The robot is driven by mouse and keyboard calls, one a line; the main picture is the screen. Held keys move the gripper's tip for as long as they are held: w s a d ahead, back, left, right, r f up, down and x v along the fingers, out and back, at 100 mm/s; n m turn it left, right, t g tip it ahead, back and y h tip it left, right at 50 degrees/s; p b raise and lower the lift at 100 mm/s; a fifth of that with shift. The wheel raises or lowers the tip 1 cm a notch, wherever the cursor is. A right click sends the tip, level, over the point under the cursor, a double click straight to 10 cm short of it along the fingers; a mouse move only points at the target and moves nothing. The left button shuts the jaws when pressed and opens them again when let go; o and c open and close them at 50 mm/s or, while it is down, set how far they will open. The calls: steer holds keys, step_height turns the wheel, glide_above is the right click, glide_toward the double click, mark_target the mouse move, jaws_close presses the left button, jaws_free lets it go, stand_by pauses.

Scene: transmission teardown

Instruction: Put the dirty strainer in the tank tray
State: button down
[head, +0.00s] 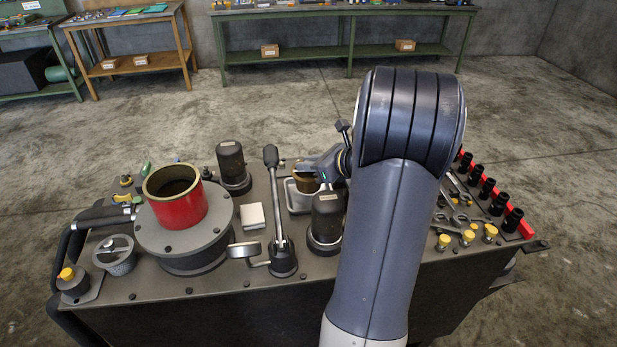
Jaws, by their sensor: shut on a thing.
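My gripper (310,167) reaches in from the right over the middle of the cart top and is shut on a small brownish cylinder, the dirty strainer (306,184). The strainer is at the small pale tank tray (292,202), within or just above its outline. I cannot tell whether it touches the tray floor. The tray's right and front side is partly hidden by a dark cylinder and my arm.
A dark capped cylinder (326,218) stands right in front of the tray. An upright lever (274,205) stands left of it. Further left are a white block (252,217), another dark cylinder (233,166) and a red ring (180,203) on a round housing. Wrenches and black sockets lie at the right.

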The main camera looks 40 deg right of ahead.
mark_target(311, 174)
steer(key=shift+f, duration=1.85)
steer(key=shift+f+b, duration=0.25)
steer(key=shift+b, duration=0.1)
steer(key=c, duration=1.3)
jaws_free()
steer(key=shift+r, duration=0.1)
steer(key=shift+s+d+r, duration=0.15)
steer(key=shift+s+r, duration=0.05)
steer(key=shift+r, duration=0.1)
steer(key=v, duration=1.1)
steer(key=shift+s+r, duration=0.15)
steer(key=shift+s, duration=0.1)
